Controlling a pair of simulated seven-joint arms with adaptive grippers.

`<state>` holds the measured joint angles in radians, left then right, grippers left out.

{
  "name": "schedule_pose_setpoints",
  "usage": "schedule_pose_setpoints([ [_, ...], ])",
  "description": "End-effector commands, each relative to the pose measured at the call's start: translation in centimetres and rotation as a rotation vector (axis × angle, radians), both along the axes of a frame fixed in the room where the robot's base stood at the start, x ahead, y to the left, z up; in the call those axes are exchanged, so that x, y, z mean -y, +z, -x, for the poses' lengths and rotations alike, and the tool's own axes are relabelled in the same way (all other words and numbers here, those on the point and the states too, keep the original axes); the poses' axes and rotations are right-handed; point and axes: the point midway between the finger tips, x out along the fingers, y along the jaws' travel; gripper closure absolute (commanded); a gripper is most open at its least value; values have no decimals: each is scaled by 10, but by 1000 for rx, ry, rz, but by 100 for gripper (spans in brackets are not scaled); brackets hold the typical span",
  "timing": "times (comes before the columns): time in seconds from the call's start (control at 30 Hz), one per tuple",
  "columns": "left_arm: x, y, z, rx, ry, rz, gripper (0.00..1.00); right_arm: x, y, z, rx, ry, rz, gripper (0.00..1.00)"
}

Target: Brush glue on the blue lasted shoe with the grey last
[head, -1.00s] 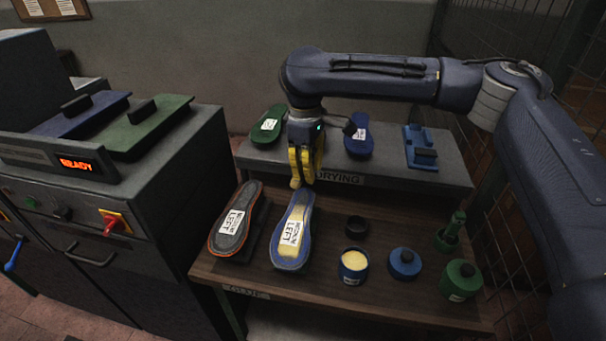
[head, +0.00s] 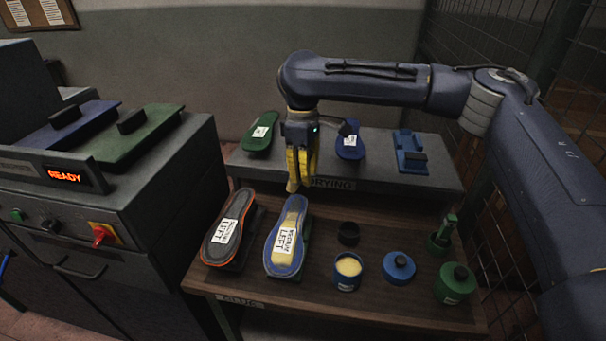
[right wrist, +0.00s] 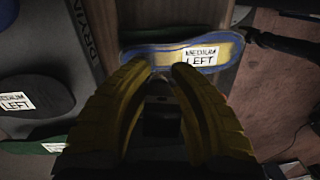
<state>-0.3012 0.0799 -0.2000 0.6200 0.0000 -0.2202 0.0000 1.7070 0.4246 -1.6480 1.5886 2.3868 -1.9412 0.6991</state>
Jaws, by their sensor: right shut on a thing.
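The blue lasted shoe (head: 269,265) lies sole up on the table, with a "MEDIUM LEFT" label and a pale yellow glue strip along its sole. It also shows in the right wrist view (right wrist: 135,58). My right gripper (head: 295,183) points down just above its toe end. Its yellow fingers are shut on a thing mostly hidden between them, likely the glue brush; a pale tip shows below. I cannot tell whether the tip touches the sole. The open blue glue pot (head: 347,281) holds pale yellow glue. My left gripper is not in view.
A dark shoe with orange edging (head: 215,251) lies close left. A blue lid (head: 399,268), black cup (head: 348,233), green pot (head: 456,286) and green brush (head: 448,227) stand right. The drying shelf (head: 380,178) is behind; a press (head: 150,215) stands left.

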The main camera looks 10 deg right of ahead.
Motion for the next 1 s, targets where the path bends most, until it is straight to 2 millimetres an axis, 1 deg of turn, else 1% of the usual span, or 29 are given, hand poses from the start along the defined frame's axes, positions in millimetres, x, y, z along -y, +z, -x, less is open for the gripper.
schedule_pose_setpoints([
  [0.27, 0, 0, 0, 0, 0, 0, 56, 2, -20, 1, -2, -3, -1, 100],
  [0.83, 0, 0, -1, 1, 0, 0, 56, 6, -73, 1, -2, -10, -1, 100],
  [1.0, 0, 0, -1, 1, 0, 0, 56, -5, -77, 14, 0, 1, -1, 100],
])
